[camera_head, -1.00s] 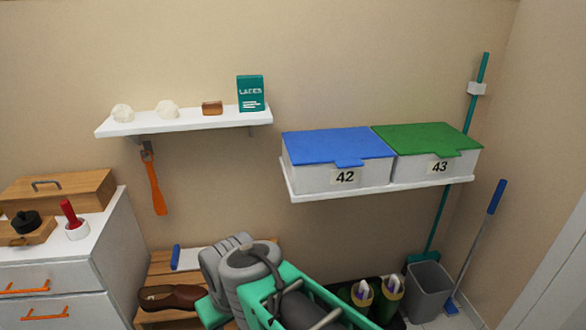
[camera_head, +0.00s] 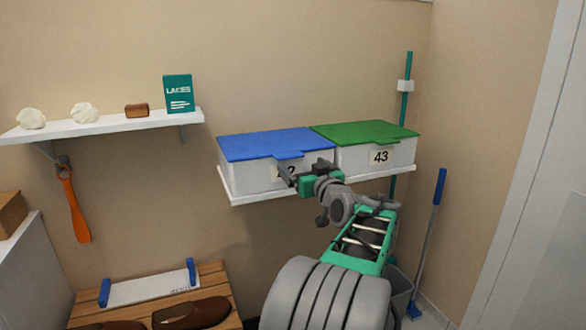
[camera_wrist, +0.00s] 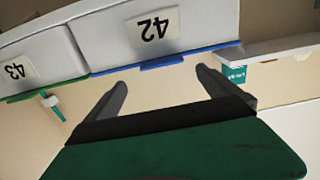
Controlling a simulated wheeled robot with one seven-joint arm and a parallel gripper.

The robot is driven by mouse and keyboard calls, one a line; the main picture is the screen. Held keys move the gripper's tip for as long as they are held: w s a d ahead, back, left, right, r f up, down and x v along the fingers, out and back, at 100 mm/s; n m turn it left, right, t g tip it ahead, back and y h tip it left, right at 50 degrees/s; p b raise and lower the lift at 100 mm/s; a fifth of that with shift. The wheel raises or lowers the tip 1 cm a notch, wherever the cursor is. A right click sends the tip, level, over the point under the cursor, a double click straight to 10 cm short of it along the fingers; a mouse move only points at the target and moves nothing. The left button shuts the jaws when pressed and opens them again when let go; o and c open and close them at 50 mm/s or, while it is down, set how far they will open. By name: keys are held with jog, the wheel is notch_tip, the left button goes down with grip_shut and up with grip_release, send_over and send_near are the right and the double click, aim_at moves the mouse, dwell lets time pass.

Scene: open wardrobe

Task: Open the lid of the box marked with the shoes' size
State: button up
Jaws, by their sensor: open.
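Box 42 (camera_head: 248,178) is white with a blue lid (camera_head: 275,144), which lies shut. Box 43 (camera_head: 352,160) stands to its right with a green lid (camera_head: 365,133), also shut. My gripper (camera_head: 303,170) is in front of the right part of box 42 and partly hides its label. In the wrist view, which is upside down, my open, empty gripper (camera_wrist: 163,84) has its fingers near the blue lid's edge (camera_wrist: 215,48) and tab (camera_wrist: 161,63). Contact cannot be told. Brown shoes (camera_head: 192,312) sit on the wooden bench at the bottom; no size is readable on them.
Both boxes stand on a white wall shelf (camera_head: 238,198). A shelf (camera_head: 95,131) to the left holds a LACES box (camera_head: 178,93) and small items. An orange shoehorn (camera_head: 73,205) hangs below it. A white board with blue ends (camera_head: 150,287) lies on the bench. Poles stand at right.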

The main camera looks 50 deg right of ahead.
aim_at(293, 157)
jog(key=x, duration=0.7)
jog(key=shift+w+a+p, duration=0.1)
jog(key=shift+w+p, duration=0.05)
jog(key=shift+p, duration=0.15)
jog(key=c, duration=2)
jog(key=shift+r, duration=0.15)
